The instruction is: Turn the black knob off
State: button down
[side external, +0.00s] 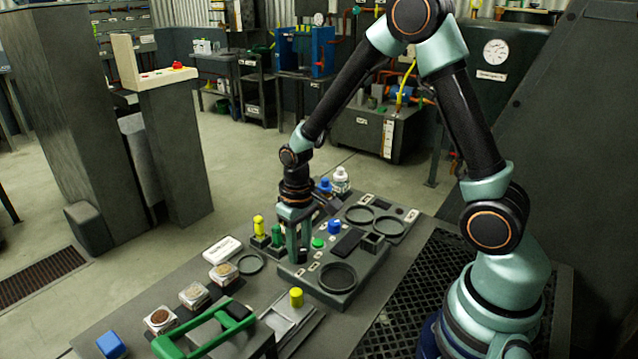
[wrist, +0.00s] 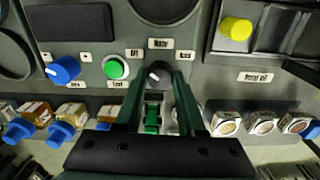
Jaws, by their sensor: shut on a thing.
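The black knob (wrist: 158,72) sits on the grey panel, with small white labels around its upper side. A light mark shows on the knob's face, but its exact setting is too small to read. My gripper (wrist: 156,84) has one green finger on each side of the knob and is shut on it. In the side external view my gripper (side external: 299,252) points down at the near left part of the panel (side external: 300,276). The knob is hidden behind the fingers there.
A green button (wrist: 115,68) and a blue knob (wrist: 63,70) sit left of the black knob. A yellow knob (wrist: 235,30) is to the right. Several sample boxes and a green-handled frame (side external: 195,343) stand on the table at the front. A round ring (side external: 338,277) lies close by.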

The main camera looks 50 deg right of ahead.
aim_at(301, 250)
jog(key=shift+s+d+n, duration=0.15)
jog(key=shift+n, duration=0.45)
jog(key=shift+f, duration=0.1)
jog(key=c, duration=0.5)
grip_release()
jog(key=shift+r, duration=0.3)
notch_tip(301, 250, up, 12)
jog(key=shift+f, duration=0.2)
jog(key=shift+r, duration=0.1)
